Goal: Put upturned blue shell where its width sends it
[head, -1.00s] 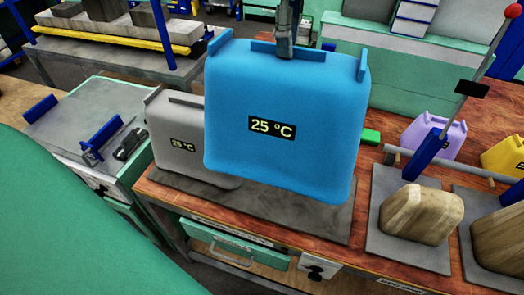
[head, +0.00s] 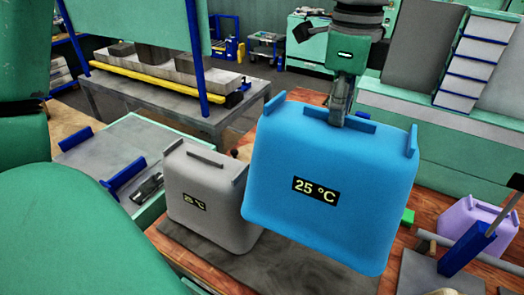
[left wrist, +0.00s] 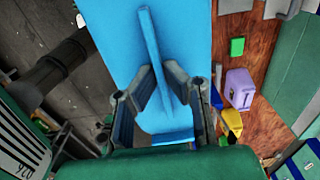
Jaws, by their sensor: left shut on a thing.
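The blue shell (head: 325,225) is a large rounded box with a "25 °C" label on its face, tabs at its upper corners and a ridge along its top. My left gripper (head: 339,116) is above it, shut on the top ridge. In the left wrist view the two fingers (left wrist: 165,88) pinch that ridge, and the shell (left wrist: 115,60) fills the upper middle. The shell leans slightly in the head view. Its contact with the surface below cannot be told. My right gripper is not in view.
A grey shell (head: 205,220) with a similar label stands left of the blue one. A dark plate (head: 290,277) lies on the wooden bench below. At the right are a green block (head: 408,216), a lilac container (head: 470,222) and a blue lever press (head: 468,247). A grey bench stands behind.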

